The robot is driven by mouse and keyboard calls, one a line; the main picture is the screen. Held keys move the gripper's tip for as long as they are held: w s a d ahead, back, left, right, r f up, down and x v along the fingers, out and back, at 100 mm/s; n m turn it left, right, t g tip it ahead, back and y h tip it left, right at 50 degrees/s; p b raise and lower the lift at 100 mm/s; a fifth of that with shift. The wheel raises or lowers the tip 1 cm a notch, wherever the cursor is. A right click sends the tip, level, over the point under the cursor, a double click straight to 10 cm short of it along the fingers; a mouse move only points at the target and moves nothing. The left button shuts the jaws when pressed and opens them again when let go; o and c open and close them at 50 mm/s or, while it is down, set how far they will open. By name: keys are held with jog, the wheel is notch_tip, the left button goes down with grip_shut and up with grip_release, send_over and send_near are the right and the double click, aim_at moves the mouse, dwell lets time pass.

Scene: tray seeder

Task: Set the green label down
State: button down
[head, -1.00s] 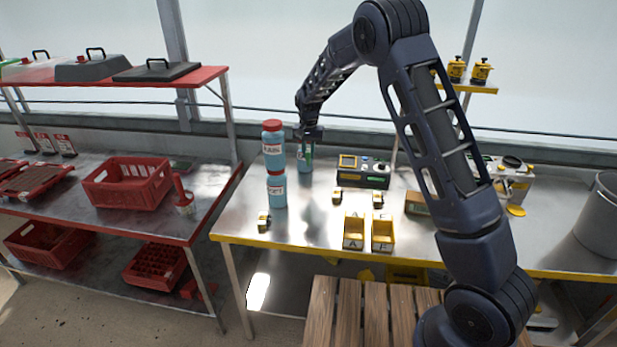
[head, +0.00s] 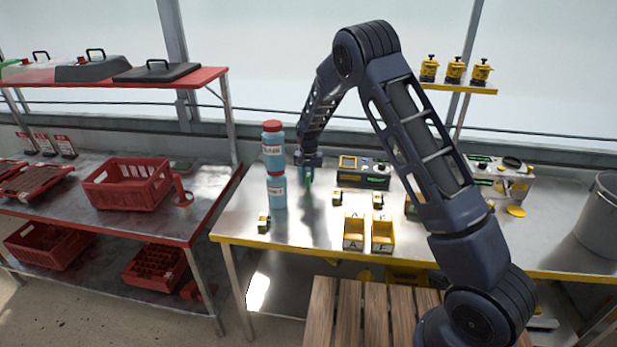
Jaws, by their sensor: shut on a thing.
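My gripper (head: 308,170) points down over the steel bench, just right of the stacked blue bottles. It is shut on a thin green piece, the green label (head: 308,181), of which only a narrow strip shows below the fingers. Whether the label touches the bench top is too small to tell. A blue container (head: 302,174) stands right behind or beside the gripper and is mostly hidden by it.
Two blue bottles with red caps (head: 276,190) are stacked close on the left. A yellow-black device (head: 365,172) stands to the right. Small yellow-black blocks (head: 337,196) and two yellow bins (head: 354,232) lie nearer the front.

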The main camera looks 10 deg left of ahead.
aim_at(309, 175)
jog(key=shift+f, duration=0.1)
jog(key=c, duration=1.3)
grip_release()
jog(key=shift+c, duration=0.2)
notch_tip(309, 175, up, 12)
jog(key=s+d+r+t+y, duration=0.1)
jog(key=s+d+r, duration=0.3)
jog(key=d+r, duration=0.45)
jog(key=s+d+r, duration=0.4)
jog(key=d+r, duration=0.2)
jog(key=d, duration=0.5)
jog(key=s+d+r+t+y, duration=0.1)
jog(key=s+d+r, duration=0.3)
jog(key=d+r, duration=0.45)
jog(key=s+d+t+h, duration=0.1)
jog(key=s+d, duration=0.7)
jog(key=s, duration=0.4)
jog(key=s+d+t+h, duration=0.1)
jog(key=s+d, duration=0.8)
jog(key=s, duration=0.4)
jog(key=shift+f+t, duration=0.3)
jog(key=shift+f, duration=0.1)
